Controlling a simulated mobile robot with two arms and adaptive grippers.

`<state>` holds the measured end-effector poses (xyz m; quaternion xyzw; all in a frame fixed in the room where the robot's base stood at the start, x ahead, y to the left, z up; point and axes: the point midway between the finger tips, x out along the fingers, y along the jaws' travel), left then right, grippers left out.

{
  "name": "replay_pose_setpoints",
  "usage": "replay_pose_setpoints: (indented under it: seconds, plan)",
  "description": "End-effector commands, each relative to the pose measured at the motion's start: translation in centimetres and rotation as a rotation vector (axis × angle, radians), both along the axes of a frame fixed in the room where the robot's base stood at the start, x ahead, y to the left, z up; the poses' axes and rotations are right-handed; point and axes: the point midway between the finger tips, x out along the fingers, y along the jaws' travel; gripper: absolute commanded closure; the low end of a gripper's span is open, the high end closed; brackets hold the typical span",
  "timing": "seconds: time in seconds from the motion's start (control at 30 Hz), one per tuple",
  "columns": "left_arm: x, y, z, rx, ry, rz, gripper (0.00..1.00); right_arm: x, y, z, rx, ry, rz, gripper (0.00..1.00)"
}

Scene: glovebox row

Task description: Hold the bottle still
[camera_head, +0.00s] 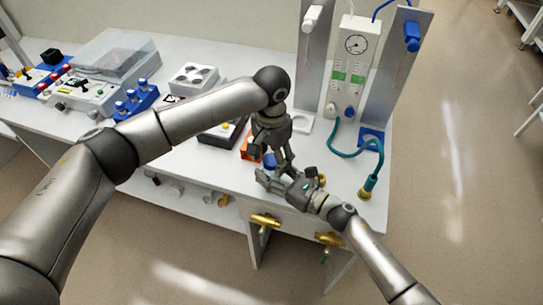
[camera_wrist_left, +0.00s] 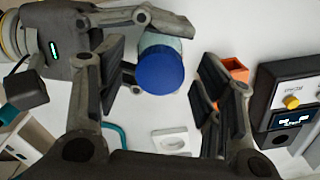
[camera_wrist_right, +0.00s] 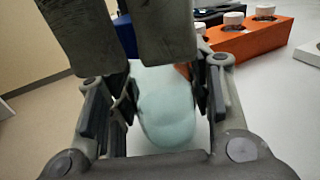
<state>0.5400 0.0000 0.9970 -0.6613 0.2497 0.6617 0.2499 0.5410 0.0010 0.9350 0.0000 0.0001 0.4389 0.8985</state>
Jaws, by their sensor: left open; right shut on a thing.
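The bottle is pale teal and translucent, with its body (camera_wrist_right: 165,110) between the fingers of my right gripper (camera_wrist_right: 163,98) in the right wrist view. The right gripper is shut on it from the side. Its round blue cap (camera_wrist_left: 160,72) faces the camera in the left wrist view, and a bit of it shows in the head view (camera_head: 269,160). My left gripper (camera_wrist_left: 165,80) is open just above the cap, one finger on each side.
An orange rack with white-capped vials (camera_wrist_right: 252,40) stands close to the bottle. A dark device with a small display (camera_wrist_left: 288,100) is beside it. A gauge panel (camera_head: 352,65) and teal hose (camera_head: 371,160) are at the right. Brass valves (camera_head: 265,220) sit at the table's front edge.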

Motion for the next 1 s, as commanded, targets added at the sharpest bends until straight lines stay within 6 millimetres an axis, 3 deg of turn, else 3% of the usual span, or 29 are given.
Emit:
replay_pose_setpoints:
  seconds: [0.17, 0.6, 0.8, 1.0]
  plan:
    - [0.1, 0.0, 1.9, -0.002, -0.002, 0.000, 0.39, -0.1, 0.0, -0.2, -0.002, 0.003, 0.000, 1.00]
    - [0.1, 0.0, 10.5, -0.001, -0.003, 0.000, 0.39, -0.1, 0.0, -0.2, -0.002, 0.003, 0.000, 1.00]
    - [0.0, 0.0, 11.9, -0.001, -0.001, 0.000, 0.39, -0.1, 0.0, -0.2, -0.002, 0.003, 0.000, 1.00]
    - [0.0, 0.0, 12.0, 0.000, 0.000, 0.000, 0.39, -0.1, 0.0, -0.2, -0.002, 0.003, 0.000, 1.00]
